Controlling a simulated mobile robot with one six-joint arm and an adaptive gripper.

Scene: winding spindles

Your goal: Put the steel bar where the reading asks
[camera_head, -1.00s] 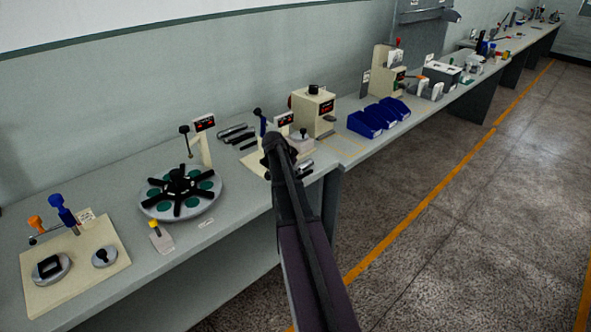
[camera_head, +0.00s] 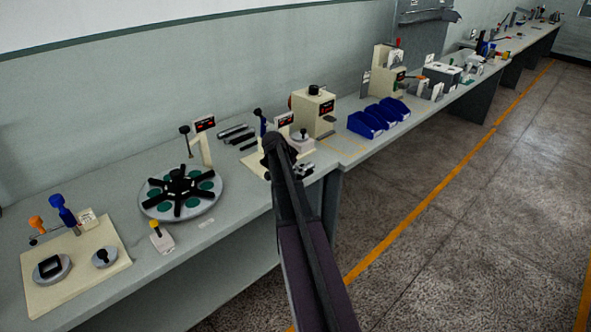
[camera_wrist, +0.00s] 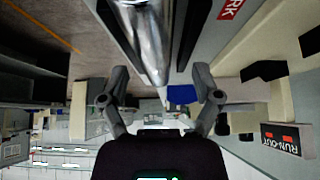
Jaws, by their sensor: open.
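The steel bar (camera_wrist: 148,40) is a shiny cylinder at the top middle of the wrist view, running out of the frame. My gripper (camera_wrist: 160,80) is open, with one finger on each side below the bar's near end. The fingers do not look closed on it, and I cannot tell whether they touch it. The reading display (camera_wrist: 282,138), marked RUN-OUT with red lit digits, is at the right of the wrist view. It also shows in the head view (camera_head: 284,119) on a cream stand beside my arm's end.
Several grey and dark bars (camera_head: 235,133) lie on the bench behind. A round carousel (camera_head: 181,192) with dark spokes stands to the left. A cream machine (camera_head: 313,112) and blue bins (camera_head: 378,118) stand to the right. A red label (camera_wrist: 229,8) shows in the wrist view.

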